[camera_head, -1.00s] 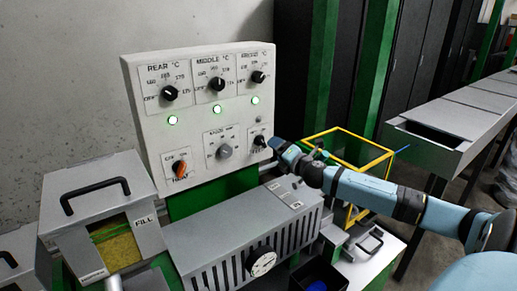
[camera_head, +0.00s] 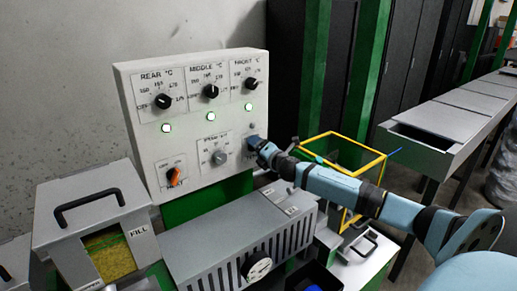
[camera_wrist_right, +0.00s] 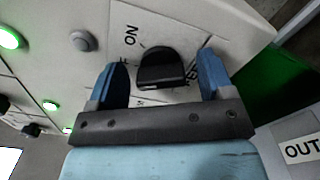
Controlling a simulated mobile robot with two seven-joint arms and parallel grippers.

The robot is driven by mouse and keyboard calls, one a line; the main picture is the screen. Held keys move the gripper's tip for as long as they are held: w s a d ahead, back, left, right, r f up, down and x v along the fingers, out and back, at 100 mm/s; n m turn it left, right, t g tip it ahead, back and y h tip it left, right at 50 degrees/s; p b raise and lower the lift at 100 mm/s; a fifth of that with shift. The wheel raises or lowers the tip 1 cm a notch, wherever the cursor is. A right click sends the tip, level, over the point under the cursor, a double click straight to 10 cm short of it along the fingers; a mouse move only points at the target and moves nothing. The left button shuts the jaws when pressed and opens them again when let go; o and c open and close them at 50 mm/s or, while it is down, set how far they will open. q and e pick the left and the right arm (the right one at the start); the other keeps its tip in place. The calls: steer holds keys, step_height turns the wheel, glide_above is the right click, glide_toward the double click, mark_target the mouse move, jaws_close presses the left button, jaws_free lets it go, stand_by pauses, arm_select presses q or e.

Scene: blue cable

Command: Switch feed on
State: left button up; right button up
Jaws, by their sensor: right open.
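The white control panel (camera_head: 235,117) stands upright at the centre of the head view. The knob's pointer direction is hard to tell. My right gripper (camera_head: 257,145) reaches the panel from the right and mostly hides this knob in the head view. In the right wrist view the blue fingers (camera_wrist_right: 163,64) are open, one on each side of the knob, with gaps to it. My left gripper is out of view.
An orange main switch (camera_head: 174,176) and a grey speed knob (camera_head: 219,158) sit left of the feed knob. Three temperature knobs line the top, with lit green lamps (camera_head: 209,115) below. A yellow frame (camera_head: 340,160) stands right of the panel, behind my arm.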

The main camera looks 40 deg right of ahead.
steer(key=c, duration=0.9)
steer(key=m+p, duration=0.1)
steer(key=m, duration=0.4)
steer(key=shift+f+m+p, duration=0.15)
steer(key=shift+m+p, duration=0.15)
steer(key=shift+m, duration=0.9)
